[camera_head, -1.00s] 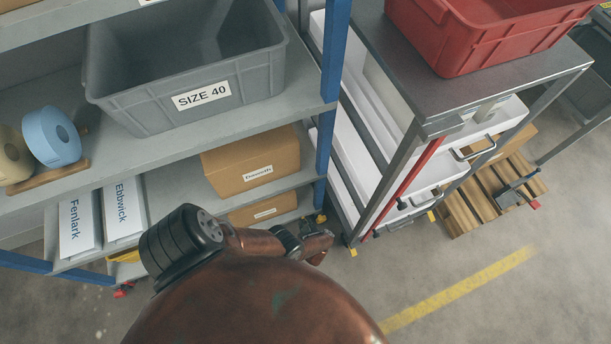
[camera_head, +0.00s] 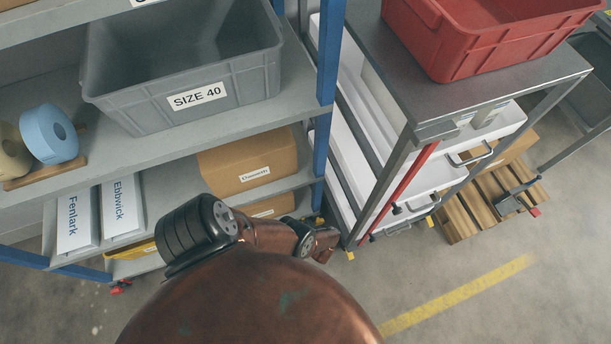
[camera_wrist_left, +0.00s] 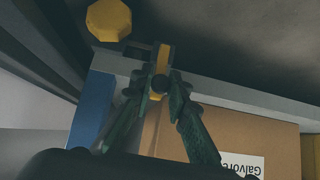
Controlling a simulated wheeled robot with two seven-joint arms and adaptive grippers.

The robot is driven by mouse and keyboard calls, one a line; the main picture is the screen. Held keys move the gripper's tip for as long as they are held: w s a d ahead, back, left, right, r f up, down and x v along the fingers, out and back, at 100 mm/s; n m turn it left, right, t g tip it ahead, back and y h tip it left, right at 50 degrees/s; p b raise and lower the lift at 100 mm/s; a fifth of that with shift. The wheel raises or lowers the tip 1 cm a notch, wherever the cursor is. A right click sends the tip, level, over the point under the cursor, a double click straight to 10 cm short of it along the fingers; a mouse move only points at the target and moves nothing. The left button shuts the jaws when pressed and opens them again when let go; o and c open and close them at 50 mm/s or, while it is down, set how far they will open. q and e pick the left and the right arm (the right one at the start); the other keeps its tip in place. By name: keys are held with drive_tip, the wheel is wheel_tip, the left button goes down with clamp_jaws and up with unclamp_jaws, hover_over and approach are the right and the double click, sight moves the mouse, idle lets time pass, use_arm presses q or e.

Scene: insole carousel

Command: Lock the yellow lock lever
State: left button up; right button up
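In the left wrist view, the yellow lever (camera_wrist_left: 162,60) is a short yellow bar in a dark bracket, with a dark round knob (camera_wrist_left: 160,83) at its near end. My left gripper (camera_wrist_left: 157,90) is open, its two green-grey fingers on either side of the knob. I cannot tell whether they touch it. In the head view my left arm reaches toward the foot of the shelf rack, its end (camera_head: 318,246) near the rack's blue post; the fingers are not clear there. My right gripper is not in view.
A yellow octagonal piece (camera_wrist_left: 108,20) sits beside the lever. A cardboard box (camera_wrist_left: 225,140) is close behind the fingers. The head view shows a grey bin (camera_head: 190,70) on the rack, a drawer cart (camera_head: 470,80) to the right, and clear floor (camera_head: 440,260) in front.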

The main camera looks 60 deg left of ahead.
use_arm(q)
drive_tip(key=o, duration=0.4)
drive_tip(key=shift+s+r, duration=0.1)
drive_tip(key=shift+d+r, duration=0.1)
drive_tip(key=s+d, duration=0.2)
drive_tip(key=d, duration=1)
drive_tip(key=shift+s+d+r, duration=0.2)
drive_tip(key=shift+s+r, duration=0.05)
